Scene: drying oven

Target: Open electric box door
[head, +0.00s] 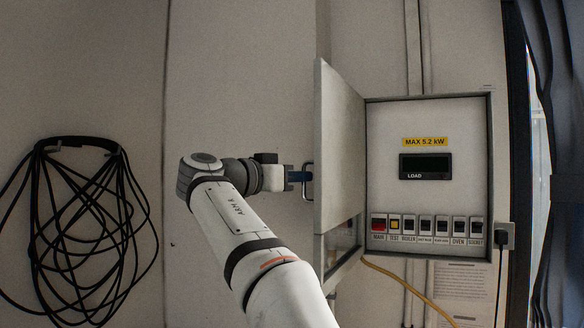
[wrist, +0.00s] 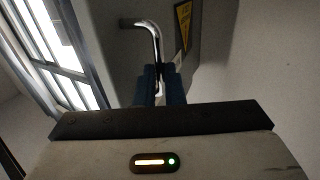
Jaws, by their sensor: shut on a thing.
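The electric box (head: 429,180) is on the wall right of centre in the head view. Its door (head: 339,150) is hinged on the left side and stands swung well open, toward the camera. A metal handle (head: 308,181) is on the door's outer face. My gripper (head: 302,177) comes from the left, with its blue fingers at the handle. In the wrist view the fingers (wrist: 160,82) are shut on the curved metal handle (wrist: 150,32). The finger contact hides part of the handle.
Inside the box are a LOAD display (head: 426,166) and a row of switches (head: 426,227). A coiled black cable (head: 85,220) hangs on the left wall. A yellow cable (head: 410,289) runs below the box. A dark curtain (head: 566,150) is at the right edge.

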